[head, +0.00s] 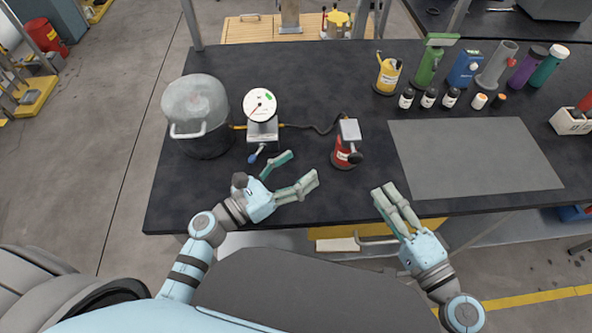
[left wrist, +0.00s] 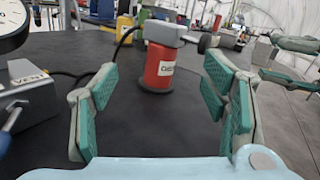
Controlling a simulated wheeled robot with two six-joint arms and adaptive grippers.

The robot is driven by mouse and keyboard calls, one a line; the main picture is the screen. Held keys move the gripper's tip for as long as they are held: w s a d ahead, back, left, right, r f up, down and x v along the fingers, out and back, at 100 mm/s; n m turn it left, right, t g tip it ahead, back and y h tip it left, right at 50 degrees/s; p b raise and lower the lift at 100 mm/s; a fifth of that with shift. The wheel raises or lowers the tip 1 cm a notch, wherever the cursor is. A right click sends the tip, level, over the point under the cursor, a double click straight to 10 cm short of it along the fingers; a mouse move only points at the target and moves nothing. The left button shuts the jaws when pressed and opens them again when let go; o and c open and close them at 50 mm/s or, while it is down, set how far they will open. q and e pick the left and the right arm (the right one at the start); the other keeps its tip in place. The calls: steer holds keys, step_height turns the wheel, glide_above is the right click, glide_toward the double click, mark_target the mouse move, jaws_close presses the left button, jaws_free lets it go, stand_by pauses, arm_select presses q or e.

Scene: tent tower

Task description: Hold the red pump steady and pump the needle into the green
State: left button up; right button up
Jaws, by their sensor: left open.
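The red pump (head: 342,152) stands upright on the dark bench with a grey block on top and a dark knob at its right. In the left wrist view the red pump (left wrist: 158,70) stands beyond and between the open fingers. The gauge (head: 260,104) has a white dial with a thin red needle outside the small green patch at its upper right. My left gripper (head: 303,167) is open and empty, left of the pump and apart from it. My right gripper (head: 385,191) is empty near the bench's front edge; its fingers lie close together and their opening is unclear.
A black hose (head: 318,129) runs between the gauge and the pump. A grey mat (head: 475,158) lies bare at right. Several bottles and a yellow can (head: 388,73) stand at the back right.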

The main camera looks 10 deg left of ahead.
mark_target(339, 152)
arm_select(q)
steer(key=shift+s+d+f+m+y, duration=0.1)
steer(key=shift+s+f+m+y, duration=0.1)
steer(key=shift+f+m, duration=0.25)
steer(key=shift+s+d+f+m+y, duration=0.1)
steer(key=shift+s+f+m+y, duration=0.1)
steer(key=shift+f+m, duration=0.25)
steer(key=shift+d+f+g, duration=0.15)
steer(key=shift+f+g, duration=0.15)
steer(key=shift+f, duration=0.05)
steer(key=x, duration=1.4)
steer(key=shift+w, duration=0.1)
steer(key=shift+f, duration=0.1)
jaws_close()
